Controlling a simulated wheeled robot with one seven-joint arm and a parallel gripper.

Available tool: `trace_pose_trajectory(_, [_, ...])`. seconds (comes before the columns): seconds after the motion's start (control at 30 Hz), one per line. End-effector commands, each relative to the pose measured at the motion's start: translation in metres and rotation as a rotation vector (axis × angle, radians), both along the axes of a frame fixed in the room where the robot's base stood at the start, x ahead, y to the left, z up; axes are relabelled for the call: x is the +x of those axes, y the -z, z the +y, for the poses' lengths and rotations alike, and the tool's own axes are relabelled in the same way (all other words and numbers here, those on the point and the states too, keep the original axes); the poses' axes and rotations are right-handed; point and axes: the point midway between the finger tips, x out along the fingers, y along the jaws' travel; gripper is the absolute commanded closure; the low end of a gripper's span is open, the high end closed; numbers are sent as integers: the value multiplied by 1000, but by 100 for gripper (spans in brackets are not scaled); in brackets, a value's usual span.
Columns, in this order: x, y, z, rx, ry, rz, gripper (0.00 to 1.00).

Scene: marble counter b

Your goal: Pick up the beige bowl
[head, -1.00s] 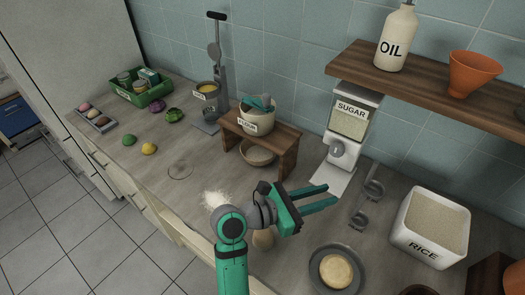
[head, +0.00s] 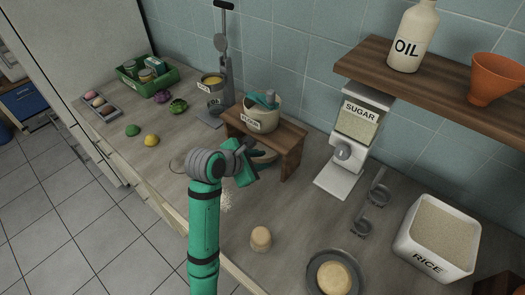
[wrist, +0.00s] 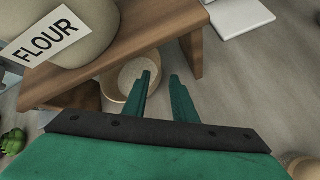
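The beige bowl (wrist: 115,90) sits on the counter under a small wooden stand (wrist: 195,45). Its pale inside shows in the wrist view, with part of it hidden by the stand and my left finger. In the head view my gripper (head: 268,160) is at the stand's front opening and covers much of the bowl. In the wrist view my gripper (wrist: 160,78) has its two fingers apart, at the bowl's right side. The left finger overlaps the bowl and the right finger lies to its right. Whether either finger touches the bowl is unclear.
A flour pot (head: 262,116) stands on top of the stand (head: 292,135), close above my fingers. A sugar dispenser (head: 358,125) is to the right. A green vegetable (head: 178,106) lies left.

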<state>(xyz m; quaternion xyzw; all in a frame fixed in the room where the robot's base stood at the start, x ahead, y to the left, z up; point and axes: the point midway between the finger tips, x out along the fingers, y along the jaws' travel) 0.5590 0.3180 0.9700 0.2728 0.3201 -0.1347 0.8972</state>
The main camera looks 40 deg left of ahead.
Motion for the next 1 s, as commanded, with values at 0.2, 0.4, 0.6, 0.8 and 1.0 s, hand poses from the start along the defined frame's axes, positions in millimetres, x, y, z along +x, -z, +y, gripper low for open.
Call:
trace_pose_trajectory(0.2, [14, 12, 0, 0, -1, 1, 75])
trace_pose_trajectory(0.4, [35, 29, -1, -2, -1, 0, 75])
trace_pose_trajectory(0.6, [41, 34, -1, 1, -4, -1, 75])
trace_pose_trajectory(0.8, [41, 34, -1, 0, -3, -2, 85])
trace_pose_trajectory(1.0, [41, 33, -1, 1, -3, -2, 100])
